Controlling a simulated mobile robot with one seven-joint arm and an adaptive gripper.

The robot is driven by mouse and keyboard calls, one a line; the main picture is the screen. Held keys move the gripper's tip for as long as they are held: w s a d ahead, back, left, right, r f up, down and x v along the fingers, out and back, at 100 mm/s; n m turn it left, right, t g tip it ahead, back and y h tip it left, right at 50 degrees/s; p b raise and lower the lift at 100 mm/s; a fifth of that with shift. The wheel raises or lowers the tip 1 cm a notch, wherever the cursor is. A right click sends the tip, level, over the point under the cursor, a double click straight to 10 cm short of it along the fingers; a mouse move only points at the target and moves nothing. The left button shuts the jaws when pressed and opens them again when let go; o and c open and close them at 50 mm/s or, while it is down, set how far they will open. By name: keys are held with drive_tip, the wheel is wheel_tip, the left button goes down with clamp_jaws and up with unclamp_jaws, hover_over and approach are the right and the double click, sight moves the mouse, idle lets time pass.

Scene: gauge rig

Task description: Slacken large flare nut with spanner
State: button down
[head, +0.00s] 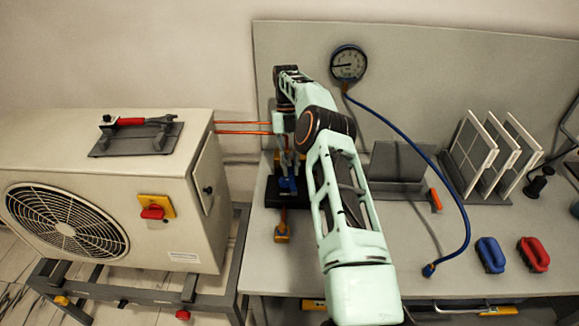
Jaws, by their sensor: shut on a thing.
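A red-handled tool with a dark jaw-like end (143,121), which looks like a spanner, lies on a dark tray (115,146) on top of the outdoor unit. My gripper (287,179) points down at the left end of the bench, over a dark block (270,194). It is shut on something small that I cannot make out. Blue parts show at its fingertips. Copper pipes (240,128) run from the unit's right side towards my wrist. The large flare nut cannot be made out; my arm and gripper cover part of that area.
The outdoor unit (50,165) has a yellow-and-red switch (154,208). An orange-yellow part (282,232) is below my gripper. A gauge (348,63) with a blue hose (440,175), upright panels (470,150), a blue item (490,255) and a red item (533,254) are at right.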

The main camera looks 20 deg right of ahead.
drive_tip(key=shift+d+n+p, duration=0.45)
drive_tip(key=shift+n+p, duration=0.05)
drive_tip(key=shift+p, duration=0.05)
idle(0.5)
drive_tip(key=shift+w+a+m, duration=0.15)
drive_tip(key=shift+a+m, duration=0.6)
drive_tip(key=shift+m, duration=0.15)
idle(0.3)
drive_tip(key=shift+b, duration=0.3)
drive_tip(key=shift+s+a+b, duration=0.15)
drive_tip(key=shift+s+a, duration=0.1)
drive_tip(key=shift+s, duration=0.55)
drive_tip(key=shift+s+a+b, duration=0.1)
drive_tip(key=shift+s+a, duration=0.15)
drive_tip(key=shift+s, duration=0.55)
drive_tip(key=shift+s+a+b, duration=0.15)
drive_tip(key=shift+s+a, duration=0.1)
drive_tip(key=shift+s, duration=0.55)
drive_tip(key=shift+r, duration=0.1)
wheel_tip(320, 180, up, 4)
drive_tip(key=p, duration=0.2)
drive_tip(key=shift+r+p, duration=0.25)
drive_tip(key=shift+p, duration=0.05)
drive_tip(key=shift+f, duration=0.1)
